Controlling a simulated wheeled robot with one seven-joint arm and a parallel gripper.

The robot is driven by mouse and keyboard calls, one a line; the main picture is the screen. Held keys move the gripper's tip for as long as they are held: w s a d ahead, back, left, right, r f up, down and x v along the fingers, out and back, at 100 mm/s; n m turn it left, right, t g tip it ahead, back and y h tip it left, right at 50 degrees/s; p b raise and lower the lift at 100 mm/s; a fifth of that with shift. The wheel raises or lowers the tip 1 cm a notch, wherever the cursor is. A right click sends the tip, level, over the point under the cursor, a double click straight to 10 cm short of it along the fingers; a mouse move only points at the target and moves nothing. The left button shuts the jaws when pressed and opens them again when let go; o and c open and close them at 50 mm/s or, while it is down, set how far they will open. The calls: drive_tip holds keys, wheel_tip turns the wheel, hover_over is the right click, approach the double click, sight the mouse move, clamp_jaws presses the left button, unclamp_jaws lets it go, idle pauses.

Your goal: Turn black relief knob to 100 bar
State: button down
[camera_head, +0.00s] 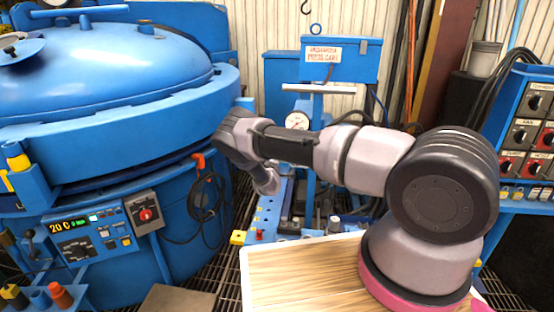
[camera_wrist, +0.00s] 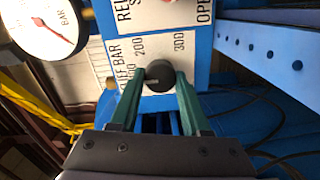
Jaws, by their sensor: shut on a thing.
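The black relief knob (camera_wrist: 158,75) shows in the wrist view on a white plate (camera_wrist: 112,58) with printed lettering. The plate reads "BAR", with 200 and 300 along the scale; the rest of the scale is partly hidden. My gripper (camera_wrist: 160,82) has its two green fingers on either side of the knob, shut on it. A small light mark shows on the knob's face, but I cannot tell the exact value it points to. In the head view my arm reaches over the blue unit, and the knob is hidden.
A round gauge (camera_wrist: 48,28) with a red needle sits beside the plate; a gauge (camera_head: 297,121) also shows in the head view. A yellow strap (camera_wrist: 40,112) and dark cables lie nearby. A blue furnace (camera_head: 110,130) stands left, a wooden tabletop (camera_head: 300,275) in front.

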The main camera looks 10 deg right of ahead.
drive_tip(key=shift+n, duration=0.4)
drive_tip(key=shift+c, duration=1.8)
unclamp_jaws()
drive_tip(key=shift+s, duration=0.1)
drive_tip(key=v, duration=1)
drive_tip(key=shift+s+a, duration=0.15)
drive_tip(key=shift+s, duration=0.15)
